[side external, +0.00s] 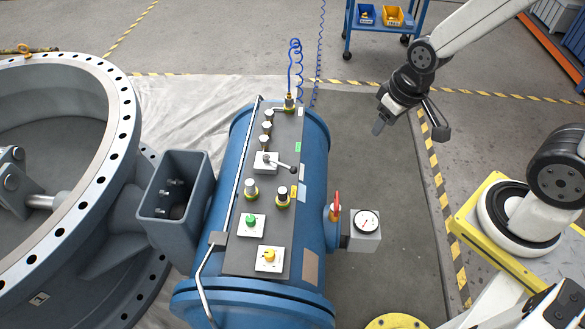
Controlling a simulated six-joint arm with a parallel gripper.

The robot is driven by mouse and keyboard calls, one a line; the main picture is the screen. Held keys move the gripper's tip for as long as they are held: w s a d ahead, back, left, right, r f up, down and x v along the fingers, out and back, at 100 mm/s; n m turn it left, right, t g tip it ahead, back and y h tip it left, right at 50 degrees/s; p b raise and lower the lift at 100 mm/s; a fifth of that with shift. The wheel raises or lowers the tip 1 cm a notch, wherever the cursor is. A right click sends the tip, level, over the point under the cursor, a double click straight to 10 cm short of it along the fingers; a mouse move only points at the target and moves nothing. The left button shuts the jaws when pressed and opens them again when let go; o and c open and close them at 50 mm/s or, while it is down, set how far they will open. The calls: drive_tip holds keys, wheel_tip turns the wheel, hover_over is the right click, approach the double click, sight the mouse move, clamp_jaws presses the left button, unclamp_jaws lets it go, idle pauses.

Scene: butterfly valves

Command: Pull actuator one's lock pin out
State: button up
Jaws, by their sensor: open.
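A blue cylindrical actuator (312,165) lies beside a large grey flanged valve ring. I cannot tell which fitting is the lock pin, and I read no actuator number. My gripper (410,130) is open and empty, its fingers spread wide. It is in the air to the upper right of the actuator, apart from it.
A red-handled valve (337,203) and gauge (367,221) project right. A blue coiled hose (296,65) rises behind.

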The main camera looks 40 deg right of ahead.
drive_tip(key=w, duration=0.1)
drive_tip(key=m+g+h, duration=0.2)
drive_tip(key=m+g, duration=0.2)
drive_tip(key=m, duration=0.5)
hover_over(337, 199)
drive_tip(key=w+a, duration=0.1)
drive_tip(key=w+a+x, duration=0.1)
drive_tip(key=a+x, duration=0.1)
drive_tip(key=x, duration=0.9)
drive_tip(key=w+a+f+x, duration=0.1)
drive_tip(key=w+a+x, duration=0.1)
drive_tip(key=x, duration=0.9)
drive_tip(key=w+a+x, duration=0.1)
drive_tip(key=a+x, duration=0.1)
drive_tip(key=x, duration=0.8)
drive_tip(key=shift+d+f, duration=0.1)
drive_tip(key=shift+f, duration=0.6)
drive_tip(key=shift+f, duration=0.1)
drive_tip(key=shift+x, duration=3.8)
